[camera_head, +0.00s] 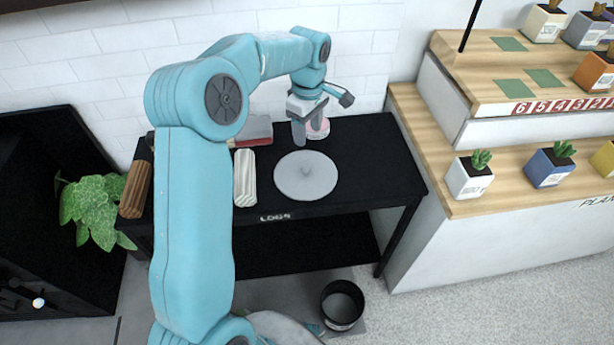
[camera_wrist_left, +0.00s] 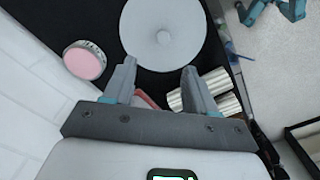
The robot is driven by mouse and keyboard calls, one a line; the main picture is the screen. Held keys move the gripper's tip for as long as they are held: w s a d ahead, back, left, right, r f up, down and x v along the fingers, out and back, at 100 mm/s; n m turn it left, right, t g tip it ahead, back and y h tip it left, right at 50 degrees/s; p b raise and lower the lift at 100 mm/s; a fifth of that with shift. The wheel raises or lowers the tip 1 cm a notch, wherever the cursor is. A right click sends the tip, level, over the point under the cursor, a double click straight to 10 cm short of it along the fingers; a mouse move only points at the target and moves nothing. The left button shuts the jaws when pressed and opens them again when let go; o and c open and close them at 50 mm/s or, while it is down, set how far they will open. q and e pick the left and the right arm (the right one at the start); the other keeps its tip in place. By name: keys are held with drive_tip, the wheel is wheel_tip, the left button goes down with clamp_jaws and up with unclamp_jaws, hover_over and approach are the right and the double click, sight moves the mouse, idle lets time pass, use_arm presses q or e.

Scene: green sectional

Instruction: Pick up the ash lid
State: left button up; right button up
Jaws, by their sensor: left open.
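The ash lid (camera_head: 305,180) is a flat, light grey disc with a small knob at its centre. It lies on the black table (camera_head: 385,160), and it also shows at the top of the left wrist view (camera_wrist_left: 163,37). My left gripper (camera_head: 308,136) is above the back of the table, behind the lid and apart from it. Its two fingers are open and empty in the left wrist view (camera_wrist_left: 160,68), with the lid beyond their tips. My right gripper is not in view.
A pink-topped round tin (camera_head: 319,129) stands close by the left gripper. A pale log (camera_head: 244,178) lies left of the lid and a brown log (camera_head: 135,190) farther left. A dark bucket (camera_head: 342,306) stands on the floor. Stepped plant shelves (camera_head: 420,120) adjoin the table's right.

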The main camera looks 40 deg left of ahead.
use_arm(q)
hover_over(305, 167)
drive_tip(key=f, duration=0.7)
drive_tip(key=shift+w+d+f, duration=0.15)
drive_tip(key=shift+w+f, duration=0.05)
drive_tip(key=shift+f, duration=0.1)
drive_tip(key=shift+s+f, duration=0.2)
drive_tip(key=shift+f, duration=0.3)
wheel_tip(305, 167, down, 5)
drive_tip(key=shift+b, duration=0.3)
clamp_jaws()
